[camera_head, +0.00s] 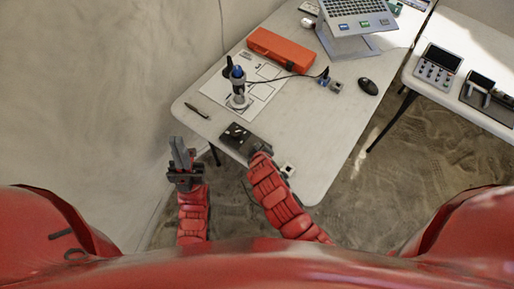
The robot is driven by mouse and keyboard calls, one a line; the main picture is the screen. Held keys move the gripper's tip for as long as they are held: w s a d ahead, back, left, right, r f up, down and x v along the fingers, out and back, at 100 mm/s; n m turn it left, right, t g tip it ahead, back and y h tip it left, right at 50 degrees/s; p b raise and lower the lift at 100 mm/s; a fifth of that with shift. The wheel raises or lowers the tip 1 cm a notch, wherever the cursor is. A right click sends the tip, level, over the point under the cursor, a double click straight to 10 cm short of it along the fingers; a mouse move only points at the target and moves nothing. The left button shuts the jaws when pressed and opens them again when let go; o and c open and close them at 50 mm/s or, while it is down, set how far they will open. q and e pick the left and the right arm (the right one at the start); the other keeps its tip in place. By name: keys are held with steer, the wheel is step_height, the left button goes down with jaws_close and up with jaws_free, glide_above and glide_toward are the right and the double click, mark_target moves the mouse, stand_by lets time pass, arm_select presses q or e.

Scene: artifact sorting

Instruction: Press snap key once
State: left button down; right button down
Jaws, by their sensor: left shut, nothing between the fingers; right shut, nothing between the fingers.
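My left gripper (181,146) is shut and empty, its grey fingers pointing up the picture, off the table's front left edge. My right arm reaches over the front edge of the table. My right gripper (259,148) is small and dark here, shut and empty, close to the right end of a flat black device (235,137) with a round knob. I cannot tell whether it touches that device. A small white block with a dark spot (288,170) lies near the front edge, right of my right arm. No readable label shows which thing is the snap key.
A handheld microscope (238,90) stands on a printed white sheet, its cable running right. An orange case (283,50), a pen (196,110), a black mouse (368,87) and a laptop on a stand (352,42) share the table. A second table stands right.

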steer(key=shift+s+f+b, duration=0.15)
steer(key=shift+f+b, duration=0.2)
steer(key=shift+f, duration=0.15)
stand_by(0.5)
steer(key=shift+r, duration=0.1)
steer(key=shift+r+p, duration=0.3)
steer(key=shift+r, duration=0.45)
steer(key=shift+r+p, duration=1.25)
steer(key=shift+r, duration=1.3)
steer(key=shift+w, duration=0.2)
